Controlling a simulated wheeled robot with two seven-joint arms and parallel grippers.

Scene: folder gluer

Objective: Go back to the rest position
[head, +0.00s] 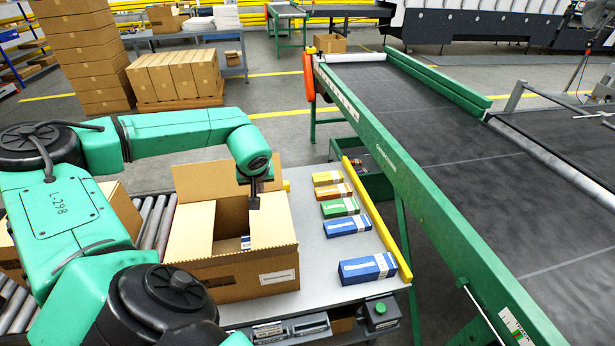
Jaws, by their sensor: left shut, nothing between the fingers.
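My left gripper (254,198) is shut and empty. It points down at the open top of a cardboard box (232,275), near the box's back right side. The box stands on the grey table with its flaps up, and a small blue-and-white item (245,242) shows inside it. Most of the box's inside is hidden by its walls and flaps. My left arm (180,130) reaches in from the left, bent above the box. My right gripper is not in view.
Several small orange, green and blue cartons (347,226) lie in a row right of the box, beside a yellow rail (378,220). A green-framed conveyor (430,200) runs along the right. A roller track (155,222) lies left of the box. Stacked boxes (85,50) stand behind.

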